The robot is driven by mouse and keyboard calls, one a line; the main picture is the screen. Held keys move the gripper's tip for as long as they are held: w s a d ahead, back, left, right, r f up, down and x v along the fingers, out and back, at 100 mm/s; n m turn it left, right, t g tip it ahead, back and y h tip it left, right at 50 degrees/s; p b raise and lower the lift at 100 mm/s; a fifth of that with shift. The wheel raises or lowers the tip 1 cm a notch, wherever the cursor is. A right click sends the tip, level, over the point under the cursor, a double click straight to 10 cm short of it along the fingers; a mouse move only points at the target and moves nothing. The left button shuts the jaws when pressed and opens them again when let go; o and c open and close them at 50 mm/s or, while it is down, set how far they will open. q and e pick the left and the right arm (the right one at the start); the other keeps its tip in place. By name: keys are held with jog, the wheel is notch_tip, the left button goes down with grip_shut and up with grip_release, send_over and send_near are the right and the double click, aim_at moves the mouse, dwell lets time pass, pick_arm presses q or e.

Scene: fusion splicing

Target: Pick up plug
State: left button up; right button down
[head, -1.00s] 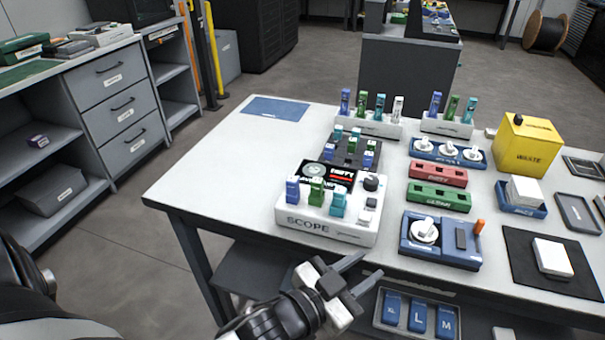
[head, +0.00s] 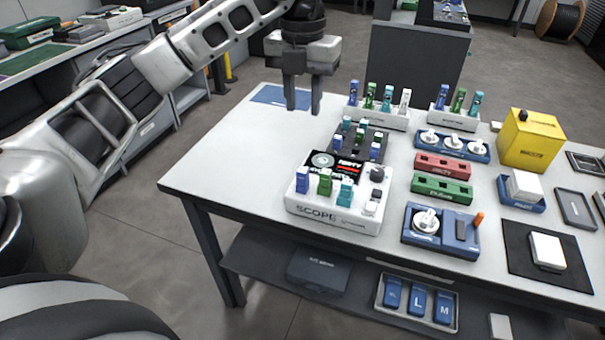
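Several coloured plugs are on the table. A blue plug (head: 303,180), a green plug (head: 325,182) and a teal plug (head: 346,191) stand upright in the front of the white scope box (head: 325,216). More small plugs stand on a dark block (head: 372,145) behind it. A white rack (head: 378,119) at the back holds blue, green, teal and white plugs, and a second rack (head: 452,122) holds a blue, a green and a teal one. My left gripper (head: 303,108) points down above the table's back left part, left of the first rack, its fingers apart and empty. My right gripper is out of view.
A blue mat (head: 268,95) lies at the table's back left corner. Red (head: 443,164) and green (head: 441,189) blocks, a blue device (head: 440,232) and a yellow waste box (head: 531,139) stand to the right. The table's left part is clear.

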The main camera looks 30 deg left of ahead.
pick_arm(q)
send_over(303, 170)
jog(key=f, duration=1)
jog(key=shift+w+a+f, duration=0.2)
jog(key=shift+w+a, duration=0.05)
jog(key=f, duration=0.4)
jog(key=shift+s+d+f+p, duration=0.15)
jog(key=shift+s+d+p, duration=0.1)
jog(key=shift+s+p, duration=0.05)
jog(key=shift+f, duration=0.45)
jog(key=c, duration=0.6)
